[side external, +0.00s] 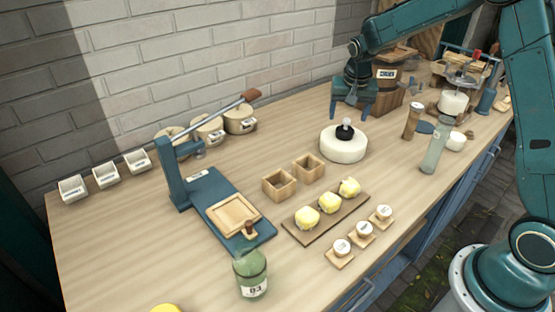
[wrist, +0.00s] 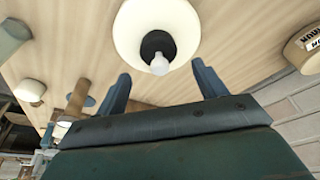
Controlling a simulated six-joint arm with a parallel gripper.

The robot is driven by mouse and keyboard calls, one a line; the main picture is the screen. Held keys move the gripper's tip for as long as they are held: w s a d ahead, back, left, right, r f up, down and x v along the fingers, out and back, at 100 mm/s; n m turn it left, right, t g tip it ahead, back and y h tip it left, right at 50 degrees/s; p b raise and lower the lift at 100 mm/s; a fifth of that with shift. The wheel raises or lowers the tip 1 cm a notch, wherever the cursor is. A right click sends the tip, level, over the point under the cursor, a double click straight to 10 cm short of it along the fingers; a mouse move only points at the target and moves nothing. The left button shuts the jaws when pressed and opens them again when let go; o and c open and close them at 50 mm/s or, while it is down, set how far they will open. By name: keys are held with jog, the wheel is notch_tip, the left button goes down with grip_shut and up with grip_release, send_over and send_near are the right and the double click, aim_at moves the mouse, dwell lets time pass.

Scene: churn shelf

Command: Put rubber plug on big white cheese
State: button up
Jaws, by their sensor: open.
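The big white cheese (side external: 343,152) is a thick round wheel lying flat on the wooden bench; it also shows in the wrist view (wrist: 133,22). A black round piece with a pale knob on top, which looks like the rubber plug (side external: 344,132), sits upright on the cheese's top near its middle. The plug also shows in the wrist view (wrist: 157,45), its pale knob toward the camera. My gripper (side external: 351,113) is open and empty, above and just behind the plug and apart from it. In the wrist view the plug's knob lies near the gap between the fingers.
A wooden bucket (side external: 388,97) stands close behind my gripper. A brown shaker (side external: 412,122) and a clear bottle (side external: 434,152) stand right of the cheese. Small wooden boxes (side external: 279,183) and a board with yellow lumps (side external: 327,215) lie in front.

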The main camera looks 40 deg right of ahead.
aim_at(346, 134)
jog(key=v, duration=0.7)
jog(key=shift+s+a+r, duration=0.1)
jog(key=shift+r, duration=0.1)
dwell(0.4)
jog(key=s+a+r+n+t, duration=0.1)
jog(key=s+a+r+n, duration=0.1)
jog(key=s+a+r, duration=0.4)
jog(key=s+a+r+n+t, duration=0.1)
jog(key=s+r+n, duration=0.15)
jog(key=s, duration=0.55)
jog(key=s+a+n+y, duration=0.1)
jog(key=s+a+n, duration=0.1)
jog(key=s, duration=0.5)
jog(key=s+a+f+n+t+y, duration=0.1)
jog(key=s+a+n, duration=0.1)
jog(key=s, duration=0.6)
jog(key=shift+s+a, duration=0.3)
jog(key=shift+a, duration=0.2)
jog(key=shift+n, duration=0.25)
